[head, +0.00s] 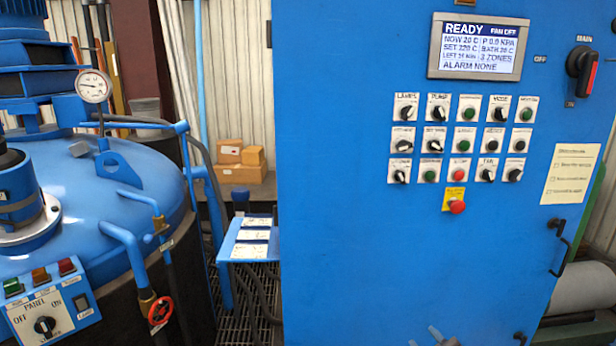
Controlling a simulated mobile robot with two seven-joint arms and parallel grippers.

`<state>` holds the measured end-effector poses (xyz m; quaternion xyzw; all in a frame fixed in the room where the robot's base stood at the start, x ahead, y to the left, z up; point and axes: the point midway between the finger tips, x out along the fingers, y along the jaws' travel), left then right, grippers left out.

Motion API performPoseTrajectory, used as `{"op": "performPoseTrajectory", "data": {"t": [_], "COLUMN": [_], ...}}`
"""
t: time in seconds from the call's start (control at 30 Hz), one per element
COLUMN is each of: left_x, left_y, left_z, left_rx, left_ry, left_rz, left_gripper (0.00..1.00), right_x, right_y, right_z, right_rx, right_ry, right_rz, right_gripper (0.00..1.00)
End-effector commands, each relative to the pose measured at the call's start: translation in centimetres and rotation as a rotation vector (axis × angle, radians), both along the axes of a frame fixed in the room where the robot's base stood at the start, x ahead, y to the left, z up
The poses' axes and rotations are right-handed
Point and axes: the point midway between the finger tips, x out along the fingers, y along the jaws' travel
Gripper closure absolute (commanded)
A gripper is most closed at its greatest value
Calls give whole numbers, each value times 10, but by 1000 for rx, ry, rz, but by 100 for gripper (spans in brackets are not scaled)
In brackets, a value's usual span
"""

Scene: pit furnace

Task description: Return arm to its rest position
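My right gripper (436,338) shows only as small grey tips at the bottom edge of the head view, in front of the lower part of the blue control cabinet (350,200). The rest of it is cut off, and I cannot tell whether it is open or shut. No held object shows at it. My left gripper is not in view.
The cabinet bears a display (478,47) reading READY, rows of knobs and buttons, a red emergency button (457,207) and a main switch (581,62). A blue furnace vessel (90,190) with a gauge (93,87) stands left. Cardboard boxes (240,172) lie behind.

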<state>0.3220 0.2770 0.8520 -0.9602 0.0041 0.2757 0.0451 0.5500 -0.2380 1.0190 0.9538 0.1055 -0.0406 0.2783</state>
Motion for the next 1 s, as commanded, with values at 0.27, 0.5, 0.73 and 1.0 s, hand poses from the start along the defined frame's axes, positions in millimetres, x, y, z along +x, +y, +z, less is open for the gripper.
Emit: {"op": "performPoseTrajectory", "data": {"t": [0.27,0.5,0.73,1.0], "left_x": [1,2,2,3], "left_y": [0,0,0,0], "left_z": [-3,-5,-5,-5], "left_rx": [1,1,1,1], "left_ry": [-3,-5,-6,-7], "left_rz": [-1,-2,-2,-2], "left_gripper": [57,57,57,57], "right_x": [-101,-186,-224,-226], "right_y": [-20,-36,-39,-39], "right_z": [-89,-148,-171,-172], "right_rx": [319,394,401,399], "right_ry": [226,375,441,445], "right_rz": [-163,-306,-348,-350], "right_gripper": [62,62,62,62]}}
